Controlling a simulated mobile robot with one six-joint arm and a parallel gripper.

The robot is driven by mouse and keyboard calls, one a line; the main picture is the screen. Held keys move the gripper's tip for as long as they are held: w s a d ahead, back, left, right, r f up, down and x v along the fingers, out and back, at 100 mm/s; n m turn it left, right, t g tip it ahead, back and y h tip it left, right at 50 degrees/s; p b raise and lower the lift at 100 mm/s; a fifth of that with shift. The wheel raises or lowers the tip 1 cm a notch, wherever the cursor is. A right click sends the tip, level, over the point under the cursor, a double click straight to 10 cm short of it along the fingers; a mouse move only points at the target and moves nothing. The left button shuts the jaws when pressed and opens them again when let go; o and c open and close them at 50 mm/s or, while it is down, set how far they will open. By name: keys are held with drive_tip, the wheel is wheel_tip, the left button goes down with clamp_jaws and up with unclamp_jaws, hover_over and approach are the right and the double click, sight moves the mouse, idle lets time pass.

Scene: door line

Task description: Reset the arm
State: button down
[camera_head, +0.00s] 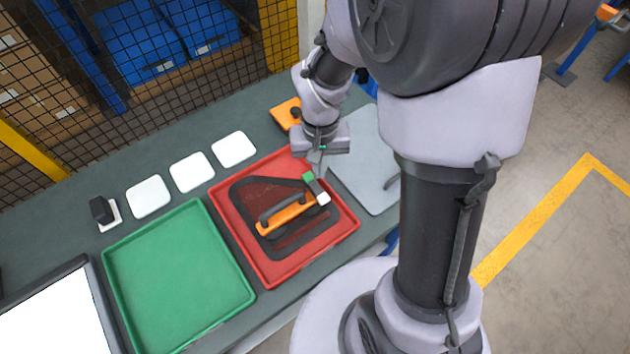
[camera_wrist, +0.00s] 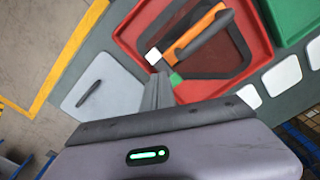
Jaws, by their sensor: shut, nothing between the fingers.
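My gripper (camera_head: 318,168) is shut and empty, pointing down over the upper right part of the red tray (camera_head: 345,222). It also shows in the wrist view (camera_wrist: 158,85), its fingers together beside a small white and green piece. That piece (camera_head: 318,190) lies near the end of a tool with an orange body (camera_head: 285,214) and a dark handle. The tool lies on a dark-framed panel (camera_head: 247,195) in the red tray. I cannot tell whether the fingertips touch anything. Part of my arm hides the bench behind it.
An empty green tray (camera_head: 180,275) lies left of the red tray. A grey lid-like plate (camera_head: 368,170) with a handle lies to the right. White pads (camera_head: 192,172) line the back, with a black block (camera_head: 101,210) at the left. A mesh fence (camera_head: 130,60) stands behind.

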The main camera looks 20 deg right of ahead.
drive_tip(key=s+a+r+m+t+y+b, duration=0.1)
drive_tip(key=s+a+r+t+b, duration=0.1)
drive_tip(key=s+r, duration=0.4)
drive_tip(key=s+a+r+m+t+y+b, duration=0.1)
drive_tip(key=s+a+r+t+b, duration=0.1)
drive_tip(key=s+r, duration=0.4)
drive_tip(key=s+t+b, duration=0.1)
drive_tip(key=b, duration=0.1)
drive_tip(key=shift+r+t+b, duration=0.35)
drive_tip(key=shift+t+b, duration=0.05)
